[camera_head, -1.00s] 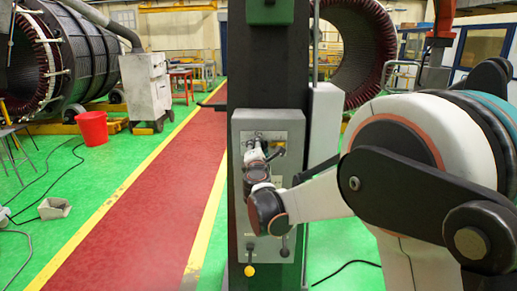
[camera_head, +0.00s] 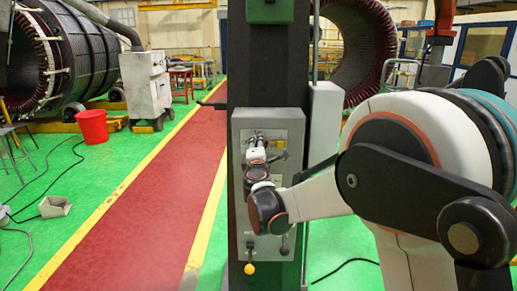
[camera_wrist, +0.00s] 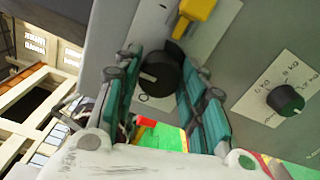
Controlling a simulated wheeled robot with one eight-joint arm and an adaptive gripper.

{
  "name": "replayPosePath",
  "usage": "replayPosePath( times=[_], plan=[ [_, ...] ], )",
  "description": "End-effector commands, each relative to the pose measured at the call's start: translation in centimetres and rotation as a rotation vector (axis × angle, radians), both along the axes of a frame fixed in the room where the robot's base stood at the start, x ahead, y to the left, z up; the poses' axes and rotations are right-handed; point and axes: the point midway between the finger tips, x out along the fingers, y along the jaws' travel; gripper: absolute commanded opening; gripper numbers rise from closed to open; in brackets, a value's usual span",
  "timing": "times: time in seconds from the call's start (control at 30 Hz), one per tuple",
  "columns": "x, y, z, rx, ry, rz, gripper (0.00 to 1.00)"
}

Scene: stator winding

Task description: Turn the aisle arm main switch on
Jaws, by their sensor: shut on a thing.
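A black rotary knob (camera_wrist: 160,72) with a short white mark sits on a white plate (camera_wrist: 143,28) on the grey panel in the wrist view. I take it to be the main switch. An "O" is printed close below it. My gripper (camera_wrist: 173,88) has its two teal-padded fingers on either side of the knob and is shut on it. In the head view my gripper (camera_head: 256,148) is against the upper part of the grey control panel (camera_head: 240,122), and my wrist hides the knob and part of the panel there.
A yellow part (camera_wrist: 197,10) stands out just above the knob. The red aisle (camera_head: 140,200) lies left.

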Motion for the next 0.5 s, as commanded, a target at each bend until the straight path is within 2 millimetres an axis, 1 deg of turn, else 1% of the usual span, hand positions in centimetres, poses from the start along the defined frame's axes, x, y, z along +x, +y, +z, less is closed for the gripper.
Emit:
replayPosePath(
  times=[0.03,0.1,0.4,0.5],
  plan=[
    [-0.05,-0.05,-0.09,0.002,0.001,-0.001,0.45],
    [-0.04,-0.05,-0.08,0.001,0.001,-0.001,0.58],
    [-0.04,-0.03,-0.03,0.000,0.000,0.000,0.58],
    [-0.39,0.00,-0.02,0.000,0.000,0.000,0.58]
  ],
)
